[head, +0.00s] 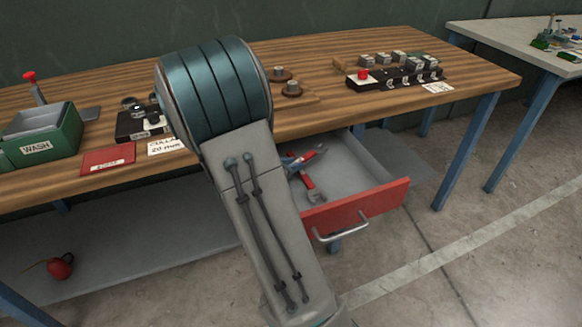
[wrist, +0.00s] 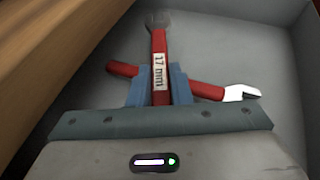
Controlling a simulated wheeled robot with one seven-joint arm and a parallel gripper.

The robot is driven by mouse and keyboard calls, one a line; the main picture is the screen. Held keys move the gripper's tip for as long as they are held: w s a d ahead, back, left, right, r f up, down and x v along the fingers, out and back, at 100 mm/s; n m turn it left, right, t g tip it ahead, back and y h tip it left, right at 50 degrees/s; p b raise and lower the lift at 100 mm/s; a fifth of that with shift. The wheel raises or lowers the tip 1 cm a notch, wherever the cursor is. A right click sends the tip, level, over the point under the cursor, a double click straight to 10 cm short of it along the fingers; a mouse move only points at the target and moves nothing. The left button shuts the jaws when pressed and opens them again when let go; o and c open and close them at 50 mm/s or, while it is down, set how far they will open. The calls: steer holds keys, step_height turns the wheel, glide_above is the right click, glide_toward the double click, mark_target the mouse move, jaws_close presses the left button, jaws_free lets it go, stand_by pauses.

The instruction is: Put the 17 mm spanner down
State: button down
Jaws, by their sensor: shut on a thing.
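The 17 mm spanner (wrist: 159,45) has a red handle with a white "17 mm" label and a grey open head pointing up in the wrist view. My gripper (wrist: 159,88) is shut on its handle, inside the drawer. Part of this spanner (head: 309,156) shows beside my arm in the head view. A second red-handled spanner (wrist: 207,91) lies crosswise beneath it; its grey jaw shows in the head view (head: 316,196). I cannot tell whether the held spanner touches the other one or the drawer floor. The open drawer (head: 362,205) has a red front and grey inside.
The wooden bench (head: 330,115) overhangs the drawer's back edge. The drawer floor right of the spanners is clear. My arm hides the drawer's left side.

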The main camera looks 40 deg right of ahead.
steer(key=shift+f, duration=0.1)
steer(key=shift+f+b, duration=0.5)
steer(key=shift+b, duration=0.1)
steer(key=c, duration=1.3)
jaws_free()
steer(key=shift+r, duration=0.1)
steer(key=shift+r+p, duration=0.6)
steer(key=shift+p, duration=0.05)
steer(key=p+v, duration=0.2)
steer(key=v, duration=1)
